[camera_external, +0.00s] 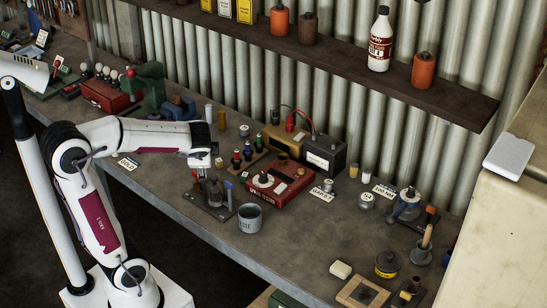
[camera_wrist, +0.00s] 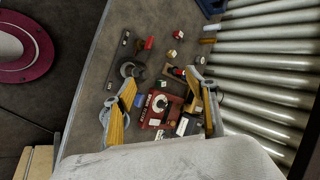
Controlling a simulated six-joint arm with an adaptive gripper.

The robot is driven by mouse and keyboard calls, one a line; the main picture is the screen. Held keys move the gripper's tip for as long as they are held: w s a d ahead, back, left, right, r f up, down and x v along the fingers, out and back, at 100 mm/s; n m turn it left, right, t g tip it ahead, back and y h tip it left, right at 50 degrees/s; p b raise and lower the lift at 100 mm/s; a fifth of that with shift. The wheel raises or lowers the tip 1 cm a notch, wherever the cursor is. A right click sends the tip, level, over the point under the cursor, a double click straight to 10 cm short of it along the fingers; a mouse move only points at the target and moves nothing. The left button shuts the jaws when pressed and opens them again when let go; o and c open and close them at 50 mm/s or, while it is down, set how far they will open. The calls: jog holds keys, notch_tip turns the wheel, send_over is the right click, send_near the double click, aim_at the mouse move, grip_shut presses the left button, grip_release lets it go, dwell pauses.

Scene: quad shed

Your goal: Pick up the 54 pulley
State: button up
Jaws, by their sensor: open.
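No number 54 is readable in either view, so I cannot tell for sure which thing is the 54 pulley. A white disc with a dark centre (camera_wrist: 160,103) sits on a red box (camera_wrist: 153,122) in the wrist view; the red box also shows in the outside view (camera_external: 290,192). My gripper (camera_wrist: 162,82) is open, its yellow-padded fingers spread and empty above the bench. In the outside view it hangs near a dark plate (camera_external: 222,211) with upright parts, left of the red box. My gripper partly hides that plate there.
A grey tin (camera_external: 249,219) stands by the front edge of the bench (camera_external: 310,245). Small coloured bottles (camera_external: 248,152) and a dark box (camera_external: 325,156) stand behind the red box. A shelf (camera_external: 330,58) runs along the corrugated wall. Bare bench lies in front right of the tin.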

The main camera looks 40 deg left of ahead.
jog(key=w+d+m+t+y, duration=0.15)
jog(key=w+d+m, duration=0.25)
jog(key=w+m, duration=0.55)
jog(key=m+t+h, duration=0.6)
jog(key=m+h, duration=0.2)
jog(key=m, duration=1)
send_near(365, 198)
jog(key=x, duration=0.3)
jog(key=shift+f, duration=0.2)
jog(key=shift+n, duration=0.25)
jog(key=shift+x, duration=1.25)
jog(key=shift+w, duration=0.15)
jog(key=shift+x, duration=2.5)
